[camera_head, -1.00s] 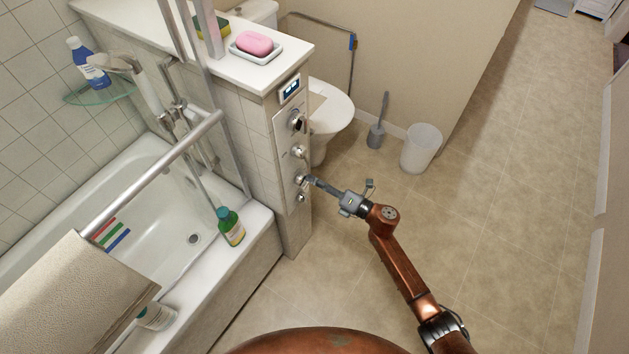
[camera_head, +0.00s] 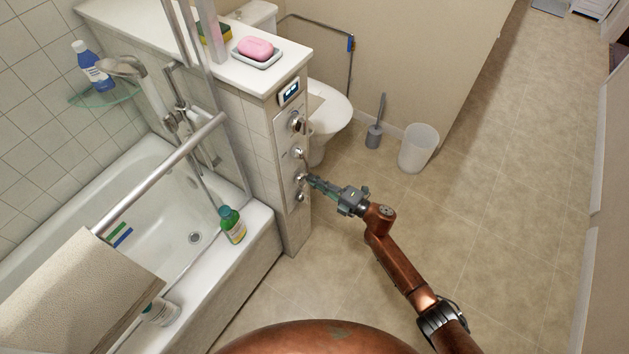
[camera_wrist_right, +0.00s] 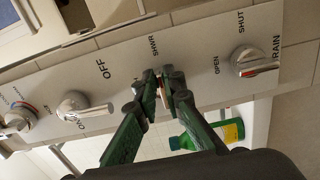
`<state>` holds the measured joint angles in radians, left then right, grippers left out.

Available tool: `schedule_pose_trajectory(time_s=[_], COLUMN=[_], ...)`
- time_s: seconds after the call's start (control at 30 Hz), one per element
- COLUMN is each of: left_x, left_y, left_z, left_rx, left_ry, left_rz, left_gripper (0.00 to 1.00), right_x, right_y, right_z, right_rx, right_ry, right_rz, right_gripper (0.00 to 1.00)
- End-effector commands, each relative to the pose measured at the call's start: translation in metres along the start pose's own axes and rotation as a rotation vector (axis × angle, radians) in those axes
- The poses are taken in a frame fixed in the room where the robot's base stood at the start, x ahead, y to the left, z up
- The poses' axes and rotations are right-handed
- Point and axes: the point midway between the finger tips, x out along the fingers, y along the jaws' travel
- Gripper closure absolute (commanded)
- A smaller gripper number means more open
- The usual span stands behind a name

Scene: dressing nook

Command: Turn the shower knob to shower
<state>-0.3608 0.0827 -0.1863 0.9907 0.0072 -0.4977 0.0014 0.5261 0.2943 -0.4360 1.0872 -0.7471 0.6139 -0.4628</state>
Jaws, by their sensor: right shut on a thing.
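The silver control panel (camera_head: 290,160) is on the end of the tiled half wall, with several knobs in a column. My right gripper (camera_head: 307,179) reaches it from the right, at the third knob down. In the right wrist view, its green fingers (camera_wrist_right: 163,82) are closed around the shower knob (camera_wrist_right: 165,89), beside the "SHWR" label. The fingers hide most of this knob, so its exact pointing is hard to tell. An ON/OFF knob (camera_wrist_right: 78,106) is to its left and a drain knob (camera_wrist_right: 248,62) marked OPEN and SHUT to its right. My left gripper is not in view.
The bathtub (camera_head: 150,215) is left of the panel, with a green bottle (camera_head: 232,225) on its rim. A soap dish (camera_head: 257,58) is on the ledge above. A toilet (camera_head: 328,115), brush (camera_head: 375,135) and white bin (camera_head: 418,148) stand behind.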

Motion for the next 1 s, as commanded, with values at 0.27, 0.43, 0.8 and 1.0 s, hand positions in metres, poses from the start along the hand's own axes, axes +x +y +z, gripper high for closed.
schedule_pose_trajectory(time_s=[0.27, 0.43, 0.8, 1.0], left_x=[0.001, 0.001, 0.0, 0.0], left_y=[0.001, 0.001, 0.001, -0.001], left_z=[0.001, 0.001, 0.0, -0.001], left_rx=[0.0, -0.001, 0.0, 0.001], left_ry=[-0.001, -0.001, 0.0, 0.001], left_rz=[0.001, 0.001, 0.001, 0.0], left_gripper=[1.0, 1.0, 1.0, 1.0], right_x=[-0.001, -0.001, 0.0, -0.012], right_y=[-0.003, -0.003, -0.001, -0.002], right_z=[-0.001, -0.001, 0.0, 0.001], right_rx=[0.005, 0.004, 0.002, 0.001], right_ry=[0.0, 0.0, 0.0, -0.002], right_rz=[-0.003, -0.004, -0.001, -0.002], right_gripper=[1.0, 0.85, 0.74, 0.74])
